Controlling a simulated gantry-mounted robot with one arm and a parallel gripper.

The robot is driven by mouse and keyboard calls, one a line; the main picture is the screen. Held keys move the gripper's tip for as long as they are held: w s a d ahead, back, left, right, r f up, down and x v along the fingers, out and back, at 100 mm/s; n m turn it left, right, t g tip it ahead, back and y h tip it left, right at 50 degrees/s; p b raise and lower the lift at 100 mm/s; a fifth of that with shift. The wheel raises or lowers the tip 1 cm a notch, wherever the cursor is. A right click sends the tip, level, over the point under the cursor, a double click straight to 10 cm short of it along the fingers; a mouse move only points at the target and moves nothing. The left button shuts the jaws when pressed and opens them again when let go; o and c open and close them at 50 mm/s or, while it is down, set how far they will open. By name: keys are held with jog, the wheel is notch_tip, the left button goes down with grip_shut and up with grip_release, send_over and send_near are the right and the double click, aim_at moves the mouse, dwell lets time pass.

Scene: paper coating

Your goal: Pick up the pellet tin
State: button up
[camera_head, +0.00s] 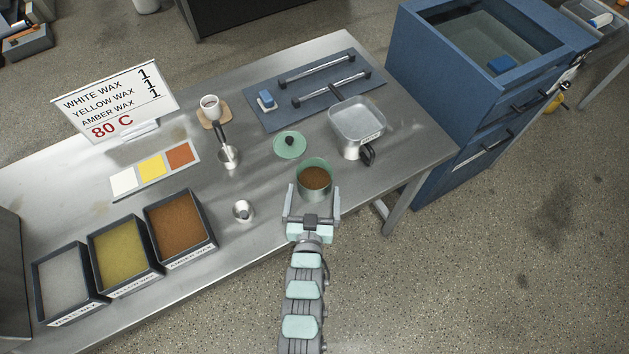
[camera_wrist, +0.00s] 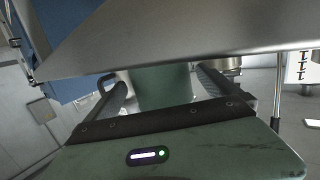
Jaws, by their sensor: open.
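The pellet tin (camera_head: 314,193) is a round green tin, open at the top, with brown pellets inside. It stands upright near the front edge of the steel table. My gripper (camera_head: 313,199) is open at the tin's near side, one finger to each side of it. In the wrist view the green wall of the tin (camera_wrist: 163,86) shows between my two fingers (camera_wrist: 165,82). I cannot tell whether either finger touches it. A green lid with a dark knob (camera_head: 289,145) lies flat on the table behind the tin.
A clear-walled pot with a dark handle (camera_head: 357,122) stands behind right of the tin. A small metal cup (camera_head: 243,211) and a long-handled ladle (camera_head: 229,155) are to the left. Wax trays (camera_head: 126,258) line the front left. A blue mat (camera_head: 315,93) with bars lies at the back.

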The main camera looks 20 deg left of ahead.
aim_at(315, 181)
jog(key=x, duration=0.2)
jog(key=shift+w+a, duration=0.1)
jog(key=shift+w, duration=0.3)
jog(key=c, duration=1.6)
